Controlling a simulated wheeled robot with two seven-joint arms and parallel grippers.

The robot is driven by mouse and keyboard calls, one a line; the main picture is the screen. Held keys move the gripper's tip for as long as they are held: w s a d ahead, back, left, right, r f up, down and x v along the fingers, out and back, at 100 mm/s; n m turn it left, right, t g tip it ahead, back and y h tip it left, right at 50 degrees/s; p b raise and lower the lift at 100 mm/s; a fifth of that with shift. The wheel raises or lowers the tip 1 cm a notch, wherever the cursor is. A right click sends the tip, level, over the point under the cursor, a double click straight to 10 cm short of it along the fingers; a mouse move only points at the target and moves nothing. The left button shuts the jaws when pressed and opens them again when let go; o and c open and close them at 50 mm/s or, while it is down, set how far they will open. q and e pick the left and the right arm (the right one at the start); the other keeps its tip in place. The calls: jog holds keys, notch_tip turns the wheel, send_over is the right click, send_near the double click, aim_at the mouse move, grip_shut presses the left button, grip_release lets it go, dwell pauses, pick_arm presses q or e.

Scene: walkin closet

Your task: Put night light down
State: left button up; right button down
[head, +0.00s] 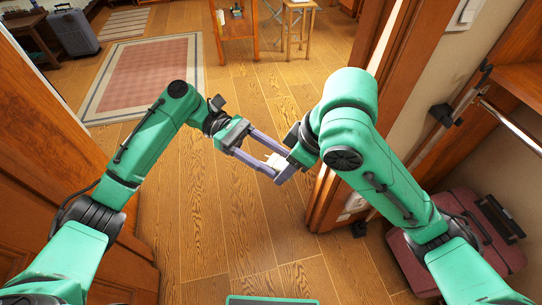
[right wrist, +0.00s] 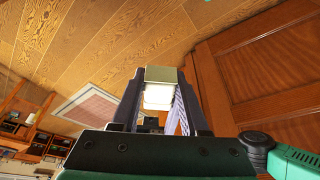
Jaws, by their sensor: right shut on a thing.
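The night light (head: 275,161) is a small whitish block in the middle of the head view, partly hidden by the fingers. My right gripper (head: 287,168) is shut on it and holds it in the air above the wooden floor. In the right wrist view the night light (right wrist: 158,96) shows a bright white face and a darker yellowish top between the fingertips of my right gripper (right wrist: 160,100). My left gripper (head: 262,153) has its long lavender fingers spread apart, their tips close to the night light and the right gripper. Contact there cannot be told.
A wooden door frame (head: 345,165) stands close to my right arm. A pink suitcase (head: 480,228) lies at the right under a rail (head: 512,124). A rug (head: 150,75), a grey suitcase (head: 73,33) and a wooden stool (head: 299,22) are farther off. The floor between is clear.

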pick_arm(q)
jog(key=shift+o, duration=0.6)
